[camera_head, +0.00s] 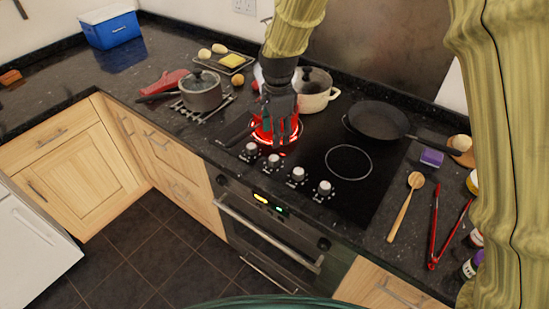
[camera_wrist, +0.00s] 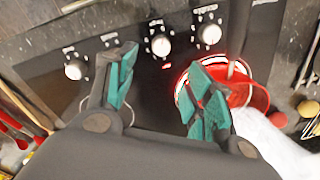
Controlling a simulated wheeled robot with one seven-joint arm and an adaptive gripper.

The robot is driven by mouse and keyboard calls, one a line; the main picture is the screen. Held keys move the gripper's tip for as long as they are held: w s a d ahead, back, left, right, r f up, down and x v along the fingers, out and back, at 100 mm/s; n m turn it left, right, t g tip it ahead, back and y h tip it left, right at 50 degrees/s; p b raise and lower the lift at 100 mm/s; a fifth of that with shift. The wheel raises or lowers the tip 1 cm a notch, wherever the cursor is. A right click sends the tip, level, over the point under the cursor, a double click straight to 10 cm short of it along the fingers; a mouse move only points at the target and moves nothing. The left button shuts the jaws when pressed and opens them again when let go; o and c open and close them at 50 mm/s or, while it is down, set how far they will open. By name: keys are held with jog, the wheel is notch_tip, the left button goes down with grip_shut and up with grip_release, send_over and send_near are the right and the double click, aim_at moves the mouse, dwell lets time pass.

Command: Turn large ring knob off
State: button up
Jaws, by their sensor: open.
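The cooktop (camera_head: 335,199) has a row of white-and-black knobs along its front. The second knob from the left (camera_head: 273,160) has a small red light beside it, and this knob also shows in the wrist view (camera_wrist: 160,45). A ring near it glows red, partly covered by a red vessel (camera_wrist: 256,97). My gripper (camera_head: 287,140) hangs over this glowing area in the head view. In the wrist view its teal fingers (camera_wrist: 160,92) are spread with nothing between them. The lit knob lies beyond the fingertips, between their directions. I cannot read the knob labels.
A lidded pot (camera_head: 201,92), a cream pot (camera_head: 318,94) and a dark frying pan (camera_head: 377,119) stand around the gripper. A wooden spoon (camera_head: 404,208) and red tongs (camera_head: 435,228) lie on the right counter. The front right of the cooktop is clear.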

aim_at(274, 158)
jog(key=shift+w+a+f+p, duration=0.15)
jog(key=shift+f+p, duration=0.7)
jog(key=shift+f, duration=1.9)
jog(key=shift+w+a+f+p, duration=0.1)
jog(key=shift+f+p, duration=0.7)
jog(key=shift+f, duration=1.95)
jog(key=shift+c, duration=0.2)
jog(key=c, duration=1)
